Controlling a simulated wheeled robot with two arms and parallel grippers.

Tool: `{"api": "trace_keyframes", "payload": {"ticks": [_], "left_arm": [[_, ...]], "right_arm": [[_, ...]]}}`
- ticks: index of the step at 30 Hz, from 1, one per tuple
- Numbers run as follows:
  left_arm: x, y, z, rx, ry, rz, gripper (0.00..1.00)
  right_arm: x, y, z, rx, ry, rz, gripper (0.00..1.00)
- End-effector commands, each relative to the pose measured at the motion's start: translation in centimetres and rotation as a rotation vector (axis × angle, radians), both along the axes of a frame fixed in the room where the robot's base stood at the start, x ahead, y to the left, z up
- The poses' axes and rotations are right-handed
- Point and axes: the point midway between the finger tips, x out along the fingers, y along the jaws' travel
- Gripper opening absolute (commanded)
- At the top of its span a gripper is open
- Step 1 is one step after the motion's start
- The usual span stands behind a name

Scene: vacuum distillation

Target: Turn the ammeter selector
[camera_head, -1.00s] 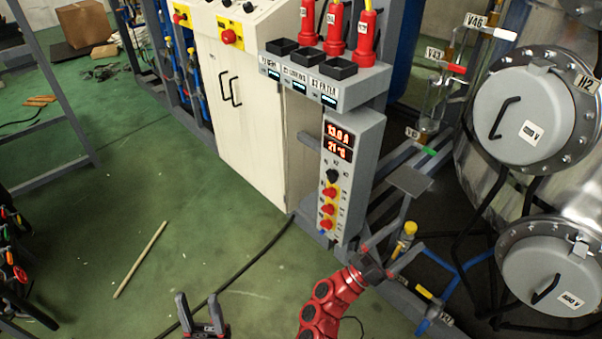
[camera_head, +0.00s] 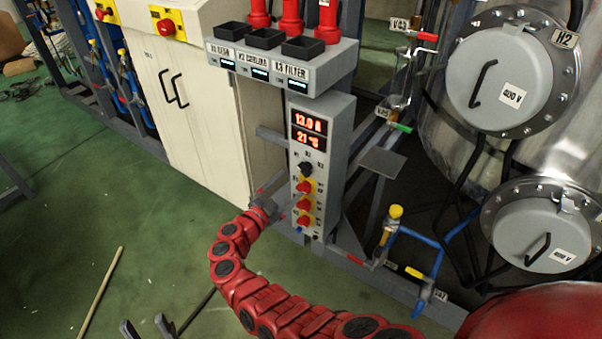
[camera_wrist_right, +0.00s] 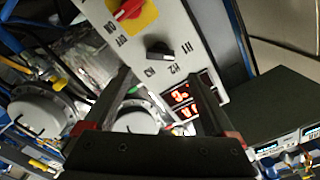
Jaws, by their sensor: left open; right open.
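The ammeter selector (camera_head: 305,168) is a small black knob on the front of the grey control column (camera_head: 329,150), just below the red-digit display (camera_head: 309,131) reading 13.0 A and 21 °C. In the right wrist view the black knob (camera_wrist_right: 160,51) sits beside the labels H1, H2 and H3, just beyond the fingertips. My right gripper (camera_head: 286,190) is open, at the lower left of the knob in the head view. Its two dark fingers (camera_wrist_right: 161,82) are spread and empty, apart from the knob. My left gripper (camera_head: 148,328) is open at the bottom edge, far from the column.
Red switches (camera_head: 304,204) on yellow plates sit below the knob. A box with three black trays (camera_head: 302,47) overhangs the column. A cream cabinet (camera_head: 196,110) stands left, steel vessels right. A yellow-capped valve (camera_head: 395,212) on blue pipes stands right of the column.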

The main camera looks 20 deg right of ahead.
Motion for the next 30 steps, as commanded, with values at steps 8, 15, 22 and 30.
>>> {"api": "trace_keyframes", "payload": {"ticks": [8,15,22,30], "left_arm": [[0.0,0.0,-0.8,0.0,0.0,0.0,0.5],[0.0,0.0,-1.1,0.0,0.0,0.0,0.5],[0.0,0.0,-1.0,0.0,0.0,0.0,0.5],[0.0,0.0,-1.0,0.0,0.0,0.0,0.5]], "right_arm": [[3.5,-4.5,-0.1,-0.002,-0.002,-0.001,0.9],[4.8,-6.0,0.0,0.0,-0.001,0.002,0.9],[4.8,-6.1,0.0,0.001,-0.001,0.001,0.9],[4.8,-6.1,0.0,0.001,-0.001,0.001,0.49]]}}
